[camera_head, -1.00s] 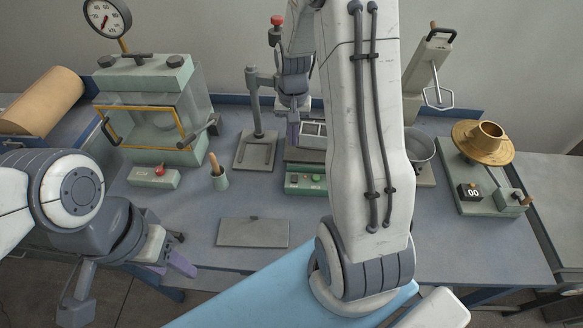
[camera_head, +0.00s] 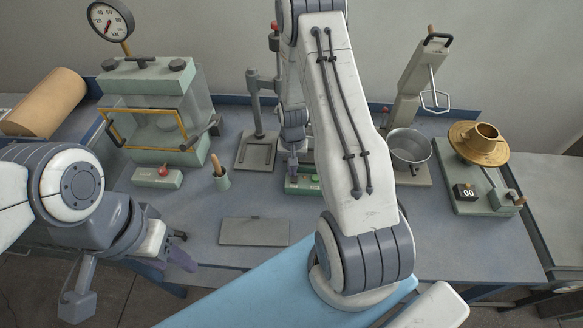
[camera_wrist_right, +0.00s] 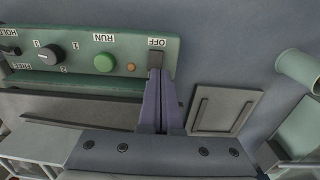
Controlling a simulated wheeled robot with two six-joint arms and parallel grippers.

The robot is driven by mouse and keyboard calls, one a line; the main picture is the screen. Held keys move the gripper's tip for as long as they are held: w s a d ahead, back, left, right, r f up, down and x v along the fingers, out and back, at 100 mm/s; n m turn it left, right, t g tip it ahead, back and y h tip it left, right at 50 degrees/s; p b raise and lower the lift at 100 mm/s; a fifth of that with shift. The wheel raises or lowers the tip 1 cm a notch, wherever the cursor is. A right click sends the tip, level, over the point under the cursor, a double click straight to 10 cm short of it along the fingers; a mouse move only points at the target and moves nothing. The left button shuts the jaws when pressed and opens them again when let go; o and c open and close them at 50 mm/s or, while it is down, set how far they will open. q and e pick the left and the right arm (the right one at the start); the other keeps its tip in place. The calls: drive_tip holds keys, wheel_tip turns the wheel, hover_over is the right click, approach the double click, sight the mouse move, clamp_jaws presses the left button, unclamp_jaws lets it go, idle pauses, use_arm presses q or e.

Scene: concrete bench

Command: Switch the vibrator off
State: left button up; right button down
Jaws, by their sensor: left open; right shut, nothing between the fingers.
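The vibrator's green control panel (camera_head: 304,187) stands at the bench's middle, partly behind my right arm in the head view. In the right wrist view the panel (camera_wrist_right: 90,55) appears upside down, with a dark knob (camera_wrist_right: 50,53), a green RUN button (camera_wrist_right: 103,63), a small orange lamp (camera_wrist_right: 131,67) and the OFF label (camera_wrist_right: 157,42). My right gripper (camera_wrist_right: 156,76) is shut and empty, its purple fingertips at the OFF control, which they largely hide. Whether they touch or press it I cannot tell. My left gripper (camera_head: 183,250) is open and empty near the bench's front left edge.
A stand (camera_head: 256,150) is left of my right arm. A metal bowl (camera_head: 409,147) and a brass device (camera_head: 478,145) are right. A flat plate (camera_head: 254,231) lies in front.

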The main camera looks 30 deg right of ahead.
drive_tip(key=shift+d+f+b, duration=0.1)
drive_tip(key=shift+f+b, duration=0.25)
drive_tip(key=shift+b, duration=0.05)
drive_tip(key=shift+r, duration=0.2)
drive_tip(key=shift+s+a+r+p, duration=0.3)
drive_tip(key=shift+s+a+p, duration=0.2)
drive_tip(key=shift+s+a, duration=0.1)
drive_tip(key=shift+d, duration=0.1)
